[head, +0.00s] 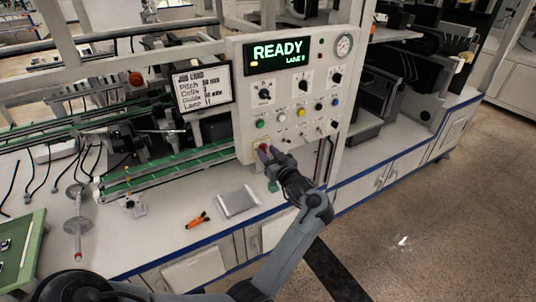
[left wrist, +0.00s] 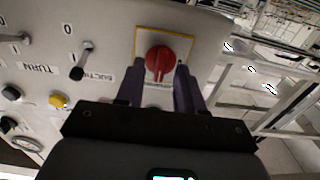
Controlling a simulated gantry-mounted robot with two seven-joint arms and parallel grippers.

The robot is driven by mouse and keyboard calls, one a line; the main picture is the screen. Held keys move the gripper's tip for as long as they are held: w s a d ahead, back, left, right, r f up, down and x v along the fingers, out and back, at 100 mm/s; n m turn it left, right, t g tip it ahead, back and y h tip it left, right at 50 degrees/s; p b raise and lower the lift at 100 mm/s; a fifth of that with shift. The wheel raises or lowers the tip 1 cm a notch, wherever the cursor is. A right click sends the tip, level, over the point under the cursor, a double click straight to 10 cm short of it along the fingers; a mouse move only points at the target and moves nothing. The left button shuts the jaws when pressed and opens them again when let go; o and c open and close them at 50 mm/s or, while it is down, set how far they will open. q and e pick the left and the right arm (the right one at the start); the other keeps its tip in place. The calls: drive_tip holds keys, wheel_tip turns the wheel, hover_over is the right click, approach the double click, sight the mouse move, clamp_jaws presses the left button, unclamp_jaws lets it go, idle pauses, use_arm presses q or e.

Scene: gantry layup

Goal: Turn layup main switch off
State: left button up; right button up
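The main switch is a red rotary knob (head: 263,147) on a yellow-edged plate, low on the left of the control panel (head: 247,105). In the left wrist view the knob (left wrist: 165,58) shows large, with a pale line across it. My left gripper (head: 268,153) is at the switch, and its purple fingers (left wrist: 159,70) stand apart on either side of the knob's near part. Whether the fingers touch the knob cannot be told. My right gripper is not in view.
Other knobs, buttons and toggles crowd the panel, with a gauge (head: 344,46) at top right. A job card screen (head: 203,88) stands left of it. A grey plate (head: 237,202) and an orange-black tool (head: 197,220) lie on the bench below.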

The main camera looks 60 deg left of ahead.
use_arm(q)
drive_tip(key=shift+a, duration=0.1)
clamp_jaws()
idle(0.5)
drive_tip(key=n+b, duration=0.2)
drive_tip(key=n, duration=0.1)
drive_tip(key=shift+f+n, duration=0.2)
drive_tip(key=shift+n, duration=0.1)
drive_tip(key=n+b, duration=1.2)
drive_tip(key=n, duration=0.2)
drive_tip(key=shift+s, duration=0.2)
drive_tip(key=shift+n, duration=0.3)
